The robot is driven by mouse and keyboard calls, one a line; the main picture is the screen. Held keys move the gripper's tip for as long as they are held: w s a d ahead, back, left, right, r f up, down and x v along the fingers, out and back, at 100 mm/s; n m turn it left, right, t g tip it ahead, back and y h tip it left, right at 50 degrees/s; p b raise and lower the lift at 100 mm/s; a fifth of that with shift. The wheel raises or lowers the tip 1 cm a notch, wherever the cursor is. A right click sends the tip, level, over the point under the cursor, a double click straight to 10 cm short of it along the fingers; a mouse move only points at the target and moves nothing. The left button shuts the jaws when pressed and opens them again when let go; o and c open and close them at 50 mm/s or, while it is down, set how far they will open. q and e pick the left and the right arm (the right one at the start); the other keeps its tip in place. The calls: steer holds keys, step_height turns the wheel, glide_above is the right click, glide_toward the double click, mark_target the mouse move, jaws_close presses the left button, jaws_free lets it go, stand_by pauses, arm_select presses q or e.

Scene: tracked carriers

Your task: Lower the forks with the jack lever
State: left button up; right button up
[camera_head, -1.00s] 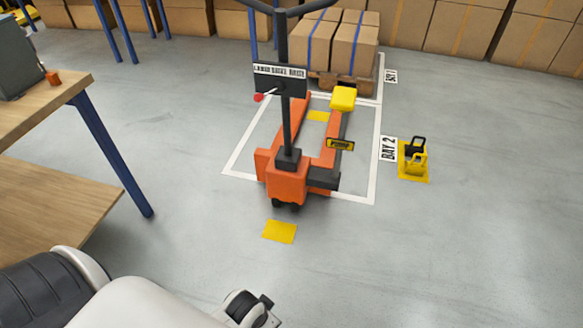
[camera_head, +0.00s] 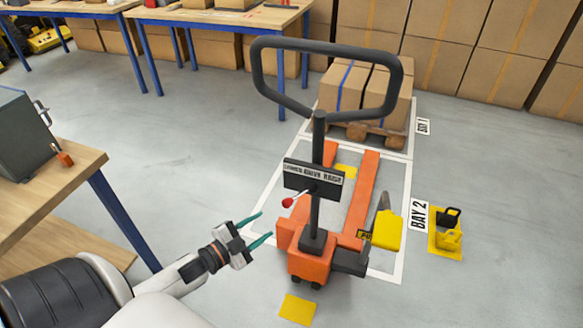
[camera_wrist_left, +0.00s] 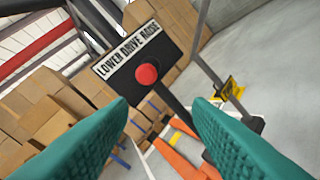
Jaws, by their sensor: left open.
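The orange pallet jack (camera_head: 309,264) stands in the marked bay with its forks (camera_head: 361,190) pointing away. Its dark upright post carries a black loop handle (camera_head: 258,75) and a plate (camera_head: 312,177) reading LOWER DRIVE RAISE. The jack lever's red knob (camera_head: 288,203) sticks out at the plate's lower left; the knob also shows in the left wrist view (camera_wrist_left: 147,73). My left gripper (camera_head: 265,225) is open, its teal fingers just below and left of the knob, apart from it. In the wrist view the knob lies ahead, above the gap between the fingertips (camera_wrist_left: 161,102).
A yellow block (camera_head: 388,231) sits at the jack's right side. A pallet with cartons (camera_head: 365,88) stands beyond the forks. A yellow holder (camera_head: 445,240) stands right of the BAY 2 sign (camera_head: 419,215). A wooden bench (camera_head: 60,185) is at left.

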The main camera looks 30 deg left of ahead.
mark_target(294, 198)
arm_select(q)
steer(key=shift+m+t+h, duration=0.3)
steer(key=shift+m+h, duration=0.1)
steer(key=x, duration=0.4)
steer(key=r+x, duration=0.1)
steer(key=x, duration=0.3)
steer(key=r+x, duration=0.1)
steer(key=x, duration=0.3)
steer(key=shift+w+a, duration=0.1)
steer(key=shift+w, duration=0.05)
steer(key=shift+c, duration=0.2)
jaws_close()
